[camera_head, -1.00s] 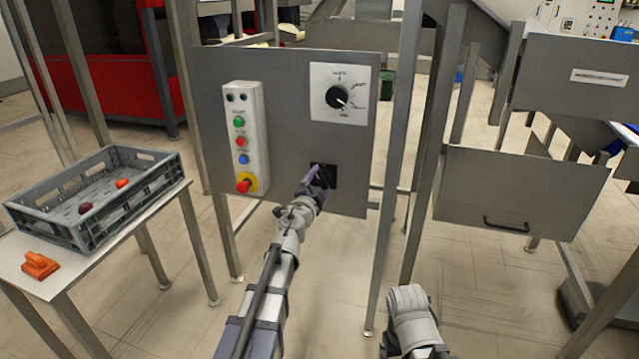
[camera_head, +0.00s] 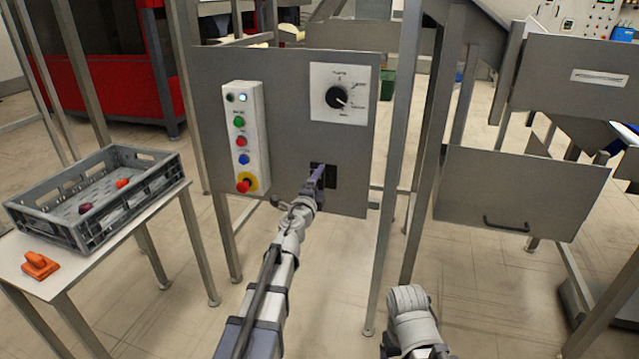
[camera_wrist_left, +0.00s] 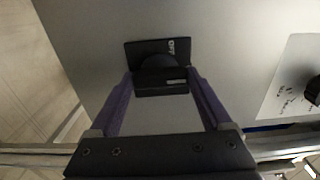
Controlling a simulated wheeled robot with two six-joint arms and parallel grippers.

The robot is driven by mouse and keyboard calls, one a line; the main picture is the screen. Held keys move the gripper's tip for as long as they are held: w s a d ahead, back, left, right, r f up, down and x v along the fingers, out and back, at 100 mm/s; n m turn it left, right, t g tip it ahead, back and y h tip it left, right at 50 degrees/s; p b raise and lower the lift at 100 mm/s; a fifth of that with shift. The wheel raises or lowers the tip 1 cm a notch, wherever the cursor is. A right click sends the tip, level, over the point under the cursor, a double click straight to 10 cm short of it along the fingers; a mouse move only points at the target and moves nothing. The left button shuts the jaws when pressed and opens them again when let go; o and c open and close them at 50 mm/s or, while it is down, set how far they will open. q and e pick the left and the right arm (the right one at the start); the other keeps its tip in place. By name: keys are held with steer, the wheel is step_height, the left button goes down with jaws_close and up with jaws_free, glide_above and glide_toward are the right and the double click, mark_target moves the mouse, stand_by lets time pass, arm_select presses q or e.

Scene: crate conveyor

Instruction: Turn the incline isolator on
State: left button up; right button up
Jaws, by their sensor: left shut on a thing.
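The incline isolator is a black switch on the grey panel, seen in the head view (camera_head: 332,178) and in the left wrist view (camera_wrist_left: 142,50). White lettering that reads OFF shows on its plate in the wrist view. Its black handle (camera_wrist_left: 162,88) sits between the two purple fingers of my left gripper (camera_wrist_left: 161,80). My left gripper (camera_head: 318,174) is shut on this handle and hides part of the switch in the head view. Only a grey part of my right arm shows at the bottom of the head view; its gripper is out of view.
A rotary dial (camera_head: 337,97) on a white plate is above the isolator. A button box (camera_head: 252,138) with a red emergency stop (camera_head: 243,186) is left of it. A grey crate (camera_head: 150,203) stands on a table at left. Steel posts stand right of the panel.

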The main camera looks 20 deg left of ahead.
arm_select(q)
steer(key=o, duration=1.2)
steer(key=shift+c, duration=0.2)
steer(key=shift+s, duration=0.1)
steer(key=s, duration=0.7)
steer(key=shift+s, duration=0.35)
steer(key=shift+s+a, duration=0.1)
